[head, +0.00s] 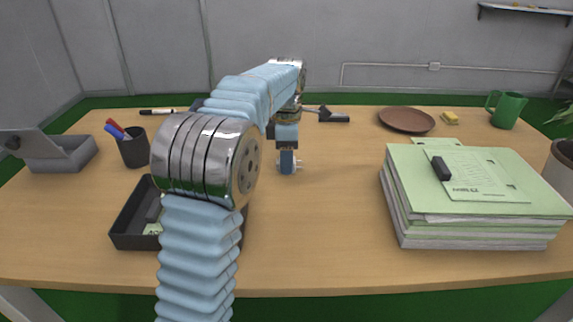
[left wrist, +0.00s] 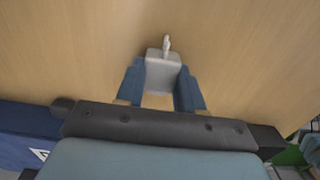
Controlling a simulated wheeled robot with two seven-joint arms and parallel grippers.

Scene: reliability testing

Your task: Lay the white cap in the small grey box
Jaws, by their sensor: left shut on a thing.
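My left gripper (head: 288,166) points down over the middle of the table. It is shut on the white cap, which shows between the blue fingers in the left wrist view (left wrist: 163,72), with a thin white tip sticking out at its far side. In the head view the cap is mostly hidden behind the fingers. I cannot tell whether it touches the table. The small grey box (head: 66,158) stands at the far left of the table with its lid tilted up. My right gripper is not in view.
A black tray (head: 128,241) lies front left, partly hidden by my left arm. A dark pen cup (head: 133,152) stands beside the grey box. A stack of green folders (head: 480,232) fills the right. A brown plate (head: 406,120) and green mug (head: 507,110) stand behind. The table's front middle is clear.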

